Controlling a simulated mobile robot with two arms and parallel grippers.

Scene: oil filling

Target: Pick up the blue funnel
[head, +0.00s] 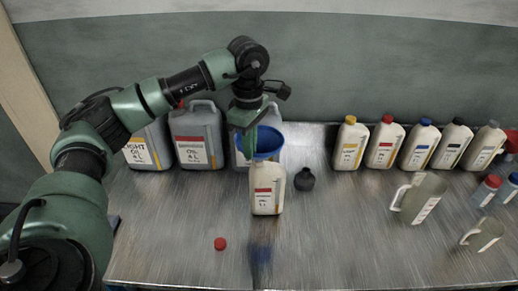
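The blue funnel (267,142) sits at the mouth of a cream bottle with a red label (267,192) near the middle of the table. Its wide rim faces up, and its spout is hidden. My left gripper (248,145) points down at the funnel's left rim, and its green fingers overlap that rim in the picture. I cannot tell whether the fingers are closed on the rim. My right gripper is out of view.
Large grey oil canisters (197,135) stand at the back left. Several capped cream bottles (383,142) line the back right. A small dark container (304,179) stands beside the red-label bottle. A clear jug (420,197) is at right. A red cap (220,243) lies in front.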

